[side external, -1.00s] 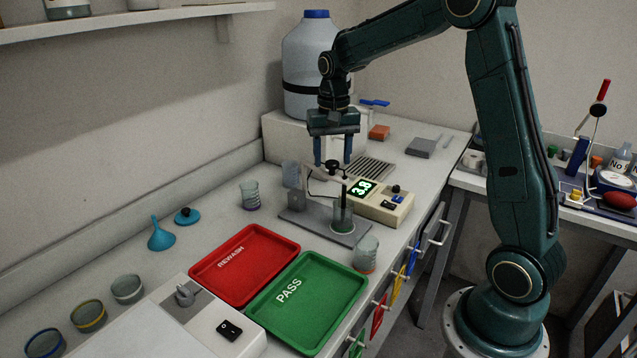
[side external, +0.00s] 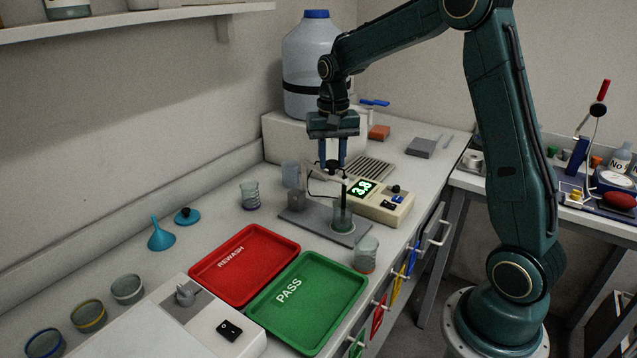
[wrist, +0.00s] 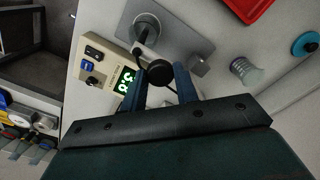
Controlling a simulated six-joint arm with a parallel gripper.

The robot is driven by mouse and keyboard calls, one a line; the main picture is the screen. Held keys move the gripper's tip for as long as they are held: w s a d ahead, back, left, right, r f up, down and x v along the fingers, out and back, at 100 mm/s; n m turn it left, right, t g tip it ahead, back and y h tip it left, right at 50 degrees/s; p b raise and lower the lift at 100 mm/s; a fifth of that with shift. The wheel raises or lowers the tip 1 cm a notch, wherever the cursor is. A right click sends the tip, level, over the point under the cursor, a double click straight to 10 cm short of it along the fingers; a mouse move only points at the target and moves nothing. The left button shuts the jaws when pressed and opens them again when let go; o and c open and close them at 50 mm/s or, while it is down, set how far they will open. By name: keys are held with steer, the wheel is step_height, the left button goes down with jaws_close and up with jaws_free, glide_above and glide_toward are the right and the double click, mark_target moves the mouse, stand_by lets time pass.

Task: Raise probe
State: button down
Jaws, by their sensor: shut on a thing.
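My gripper (side external: 333,167) points straight down over the meter's stand and is shut on a dark round knob (wrist: 157,72), seen between the blue fingers in the wrist view. The dark thin probe (side external: 344,192) hangs upright from the stand's arm (side external: 322,178). Its lower end is down inside a glass beaker (side external: 342,220) with greenish contents, on a grey base plate (side external: 318,232). The meter (side external: 387,205) behind shows 3.8 in green digits.
A red REWASH tray (side external: 235,285) and a green PASS tray (side external: 325,315) lie in front. Glass beakers stand left of the plate (side external: 250,196) and near the bench edge (side external: 366,254). A large jug (side external: 309,60) and white box stand behind my gripper.

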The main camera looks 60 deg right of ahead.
steer(key=shift+w+r, duration=0.35)
steer(key=shift+w, duration=0.2)
steer(key=shift+w+r, duration=0.3)
steer(key=shift+w, duration=0.25)
steer(key=w+f, duration=0.1)
steer(key=w, duration=1.7)
steer(key=shift+a+f, duration=0.15)
steer(key=shift+f, duration=0.25)
steer(key=shift+w, duration=0.1)
steer(key=c, duration=2.1)
jaws_free()
steer(key=o, duration=1)
steer(key=shift+o, duration=0.2)
